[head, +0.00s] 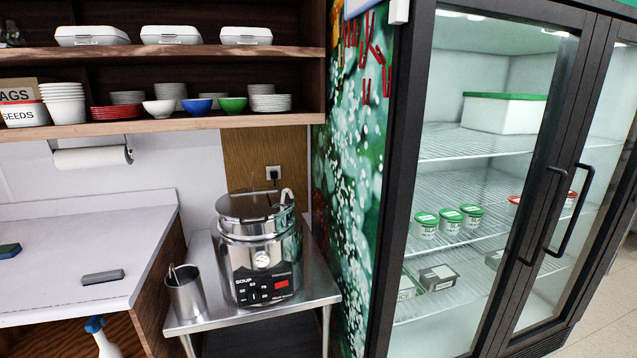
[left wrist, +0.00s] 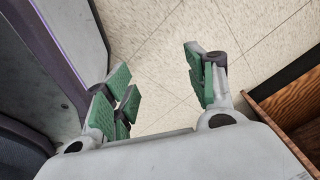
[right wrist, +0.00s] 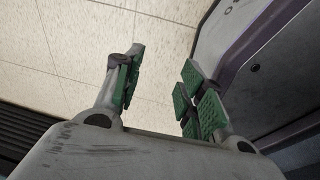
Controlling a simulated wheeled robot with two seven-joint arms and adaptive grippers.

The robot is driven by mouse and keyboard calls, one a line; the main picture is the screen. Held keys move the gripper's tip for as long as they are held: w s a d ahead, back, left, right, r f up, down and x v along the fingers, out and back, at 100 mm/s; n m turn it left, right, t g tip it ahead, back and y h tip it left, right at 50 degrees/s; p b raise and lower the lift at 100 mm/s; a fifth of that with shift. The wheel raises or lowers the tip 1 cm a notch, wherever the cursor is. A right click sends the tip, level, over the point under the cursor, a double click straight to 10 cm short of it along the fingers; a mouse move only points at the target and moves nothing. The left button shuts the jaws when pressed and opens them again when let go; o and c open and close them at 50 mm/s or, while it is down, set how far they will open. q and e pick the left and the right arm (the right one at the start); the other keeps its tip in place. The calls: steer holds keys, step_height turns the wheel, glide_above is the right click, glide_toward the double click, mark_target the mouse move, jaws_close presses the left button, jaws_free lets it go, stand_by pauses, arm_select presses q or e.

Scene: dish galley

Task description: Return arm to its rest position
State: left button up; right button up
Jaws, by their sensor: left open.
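My left gripper (left wrist: 160,88) shows in the left wrist view with its green-padded fingers apart. Nothing is between them, and bare floor tiles lie beyond. My right gripper (right wrist: 160,92) shows in the right wrist view with its green-padded fingers apart and empty, also over floor tiles. Neither gripper shows in the head view. Parts of my own body show beside both grippers.
In the head view a soup kettle (head: 257,245) and a steel cup (head: 186,293) stand on a steel table (head: 319,283). A white counter (head: 60,247) is at left, a glass-door fridge (head: 402,190) at right. A wooden cabinet edge (left wrist: 273,97) is near my left gripper.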

arm_select(q)
steer(key=s+d, duration=0.1)
steer(key=s, duration=0.6)
steer(key=s+d+r+p, duration=0.1)
steer(key=d+r+p, duration=0.2)
steer(key=r+p, duration=0.5)
steer(key=s+d+r+g+h+p, duration=0.1)
steer(key=d+r+p, duration=0.3)
steer(key=r+p, duration=0.4)
steer(key=shift+s+p, duration=0.15)
steer(key=shift+p, duration=0.55)
arm_select(e)
steer(key=s+a+r, duration=0.1)
steer(key=a+r, duration=0.2)
steer(key=r, duration=0.5)
steer(key=s+a+r, duration=0.2)
steer(key=a+r, duration=0.1)
steer(key=r, duration=0.6)
steer(key=shift+a+y, duration=0.3)
steer(key=shift+y, duration=0.1)
arm_select(q)
steer(key=shift+d, duration=0.1)
arm_select(e)
steer(key=shift+a, duration=0.15)
steer(key=shift+a, duration=0.4)
steer(key=shift+d, duration=0.5)
